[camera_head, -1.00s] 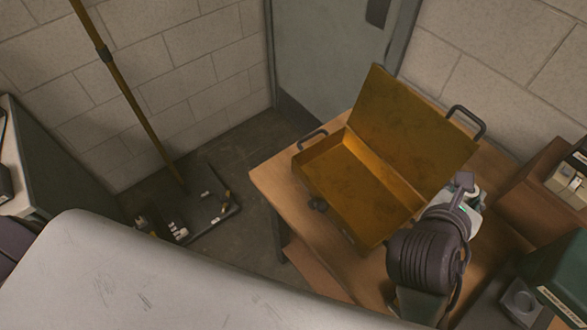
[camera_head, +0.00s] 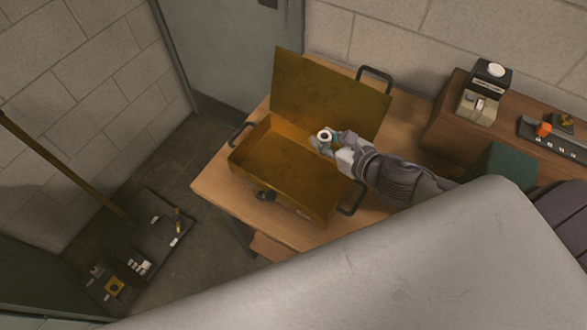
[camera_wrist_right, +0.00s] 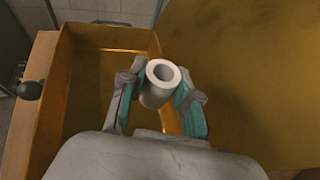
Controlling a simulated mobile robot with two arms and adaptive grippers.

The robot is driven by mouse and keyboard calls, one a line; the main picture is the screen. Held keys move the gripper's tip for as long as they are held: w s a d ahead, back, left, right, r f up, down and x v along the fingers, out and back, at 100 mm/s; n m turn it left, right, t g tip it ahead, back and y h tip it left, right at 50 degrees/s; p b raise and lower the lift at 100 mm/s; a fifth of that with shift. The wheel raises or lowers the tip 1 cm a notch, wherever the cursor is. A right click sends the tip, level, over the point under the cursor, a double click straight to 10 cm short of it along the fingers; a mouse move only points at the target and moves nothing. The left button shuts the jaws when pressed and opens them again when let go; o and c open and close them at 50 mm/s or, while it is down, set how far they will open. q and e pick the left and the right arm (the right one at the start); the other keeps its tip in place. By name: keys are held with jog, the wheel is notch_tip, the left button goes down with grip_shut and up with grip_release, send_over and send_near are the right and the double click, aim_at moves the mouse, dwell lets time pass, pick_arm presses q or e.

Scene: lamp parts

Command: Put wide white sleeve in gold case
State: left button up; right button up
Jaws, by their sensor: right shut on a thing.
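The gold case (camera_head: 285,160) stands open on a wooden table, its lid (camera_head: 330,95) tipped up at the back. The part of its inside that shows looks empty. My right gripper (camera_head: 324,143) is shut on the wide white sleeve (camera_head: 325,135), a short hollow tube held with its open end up. It is over the right part of the case, near the lid. In the right wrist view the sleeve (camera_wrist_right: 160,84) sits between the two teal-padded fingers (camera_wrist_right: 158,95), above the case floor (camera_wrist_right: 95,85). My left gripper is not in view.
The wooden table (camera_head: 215,190) carries the case. A brown shelf (camera_head: 455,125) on the right holds a boxy device (camera_head: 485,88) and a tray with an orange item (camera_head: 543,129). A dark tray (camera_head: 145,240) with small parts is at lower left. A pole (camera_head: 60,165) leans there.

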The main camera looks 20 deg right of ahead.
jog(key=shift+w+a+f, duration=0.15)
jog(key=shift+w+f, duration=0.05)
jog(key=shift+w, duration=0.1)
jog(key=p, duration=0.2)
send_over(283, 156)
notch_tip(283, 156, down, 6)
jog(key=shift+s+f, duration=0.15)
jog(key=shift+f, duration=0.25)
notch_tip(283, 156, down, 4)
jog(key=shift+r, duration=0.1)
jog(key=shift+f+b, duration=0.2)
jog(key=shift+b, duration=0.1)
jog(key=o, duration=1)
jog(key=shift+o, duration=0.2)
jog(key=shift+r, duration=0.1)
